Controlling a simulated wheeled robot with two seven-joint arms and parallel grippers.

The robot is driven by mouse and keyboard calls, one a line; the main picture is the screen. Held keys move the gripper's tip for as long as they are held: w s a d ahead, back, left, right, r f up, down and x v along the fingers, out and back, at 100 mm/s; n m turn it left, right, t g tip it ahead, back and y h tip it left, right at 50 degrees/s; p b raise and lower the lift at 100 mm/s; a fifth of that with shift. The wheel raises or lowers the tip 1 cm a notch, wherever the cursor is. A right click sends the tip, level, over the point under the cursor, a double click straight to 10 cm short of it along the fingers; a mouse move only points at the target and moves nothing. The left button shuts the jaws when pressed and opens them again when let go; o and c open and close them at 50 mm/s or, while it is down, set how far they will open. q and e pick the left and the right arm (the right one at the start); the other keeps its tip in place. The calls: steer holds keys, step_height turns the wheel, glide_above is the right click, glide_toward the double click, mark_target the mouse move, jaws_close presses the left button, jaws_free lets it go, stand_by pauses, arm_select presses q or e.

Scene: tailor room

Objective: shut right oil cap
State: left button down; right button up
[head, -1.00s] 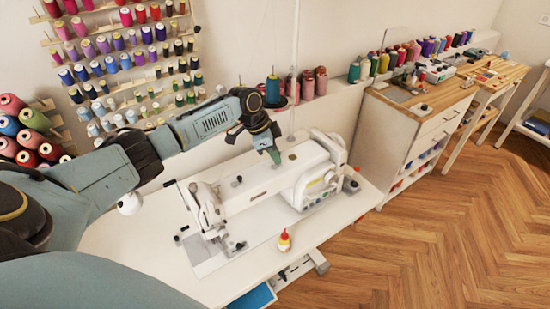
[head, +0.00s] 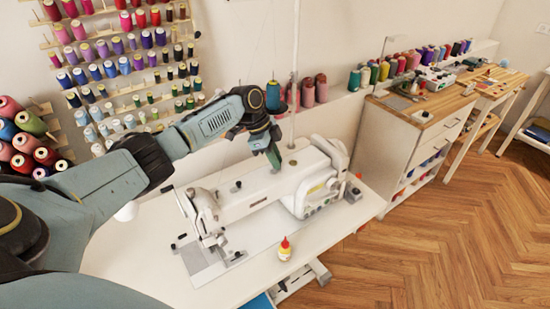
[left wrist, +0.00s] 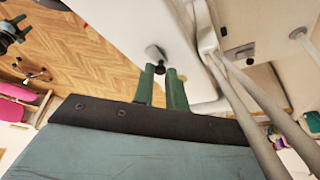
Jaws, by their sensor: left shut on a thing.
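The white sewing machine (head: 265,192) stands on the white table. My left gripper (head: 275,168) comes down from above onto the top of the machine. In the left wrist view its two green fingers (left wrist: 162,80) are close together, shut on a small dark part between their tips.
A small oil bottle (head: 285,248) with a red top stands on the table in front of the machine. A thin upright thread stand (head: 294,80) rises behind the gripper. Thread spools (head: 315,88) line the back ledge. Wooden floor (head: 440,240) is clear on the right.

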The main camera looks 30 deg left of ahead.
arm_select(q)
steer(key=c, duration=1.4)
jaws_free()
steer(key=shift+c, duration=0.2)
steer(key=v, duration=0.7)
steer(key=shift+r, duration=0.2)
